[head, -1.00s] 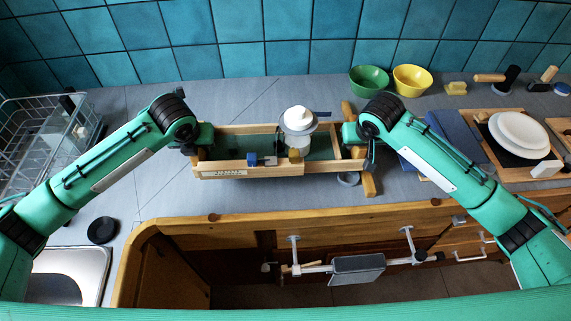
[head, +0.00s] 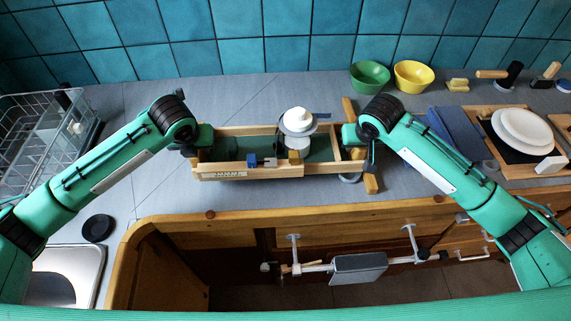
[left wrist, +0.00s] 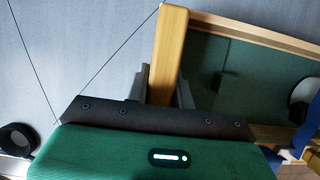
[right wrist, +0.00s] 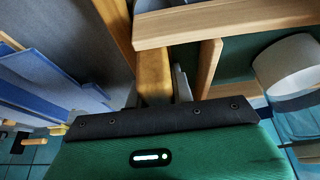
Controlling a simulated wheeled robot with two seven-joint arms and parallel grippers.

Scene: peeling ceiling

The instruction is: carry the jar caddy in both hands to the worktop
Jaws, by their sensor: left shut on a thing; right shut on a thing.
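The jar caddy (head: 222,174) is a long wooden box with a dark green floor, and it is over the grey worktop (head: 255,100). A white-lidded jar (head: 298,124) stands in its right half. My left gripper (head: 196,150) is shut on the caddy's left end; in the left wrist view its fingers (left wrist: 168,90) straddle the wooden end wall. My right gripper (head: 358,148) is shut on the right end, and its fingers (right wrist: 160,85) close around a wooden piece there. I cannot tell whether the caddy's underside touches the worktop.
A wooden bar (head: 371,183) lies by the caddy's right end. Green (head: 369,76) and yellow (head: 413,75) bowls stand at the back. A wire rack (head: 40,125) is left.

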